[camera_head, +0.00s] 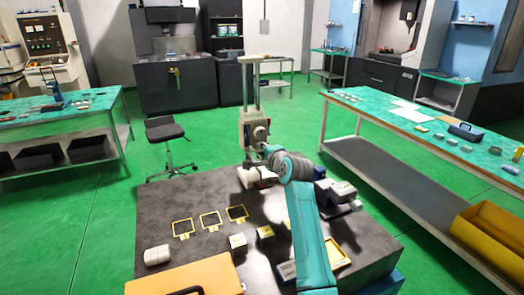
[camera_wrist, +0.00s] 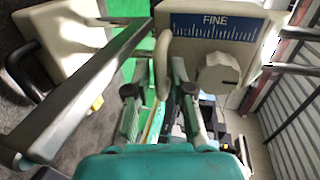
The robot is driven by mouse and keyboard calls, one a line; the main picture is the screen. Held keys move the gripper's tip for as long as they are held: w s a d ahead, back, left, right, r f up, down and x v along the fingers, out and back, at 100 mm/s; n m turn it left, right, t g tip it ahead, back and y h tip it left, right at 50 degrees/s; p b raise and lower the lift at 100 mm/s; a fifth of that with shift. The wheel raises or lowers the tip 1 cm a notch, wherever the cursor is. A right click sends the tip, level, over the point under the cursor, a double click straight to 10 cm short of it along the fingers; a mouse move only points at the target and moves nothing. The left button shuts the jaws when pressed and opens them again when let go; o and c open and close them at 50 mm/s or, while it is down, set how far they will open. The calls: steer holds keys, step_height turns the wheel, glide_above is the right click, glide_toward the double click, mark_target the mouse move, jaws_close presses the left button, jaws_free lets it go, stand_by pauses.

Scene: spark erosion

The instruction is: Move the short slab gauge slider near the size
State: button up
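A gauge with two upright columns (camera_head: 250,85) stands on the dark stone table. Its cream slider body (camera_head: 254,130) sits low on the columns. In the wrist view the slider (camera_wrist: 180,50) fills the upper middle, with a blue FINE scale (camera_wrist: 215,27), a round cream knob (camera_wrist: 220,72) and a curved cream handle (camera_wrist: 162,62). My gripper (camera_wrist: 158,90) is open, its two fingers apart on either side of the handle's lower end. I cannot tell whether either finger touches it. In the head view my wrist partly hides the gauge's lower part.
The stone table (camera_head: 160,215) holds yellow frames (camera_head: 210,220), small blocks (camera_head: 265,234), a white roll (camera_head: 157,255) and a yellow case (camera_head: 190,275). Grey blocks (camera_head: 340,190) lie right of my arm. A stool (camera_head: 168,135) stands behind, and a green-topped bench (camera_head: 440,135) at right.

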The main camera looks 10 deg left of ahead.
steer(key=shift+w+a, duration=0.2)
steer(key=shift+w, duration=0.05)
jaws_close()
steer(key=shift+f, duration=0.1)
steer(key=shift+f, duration=0.25)
jaws_free()
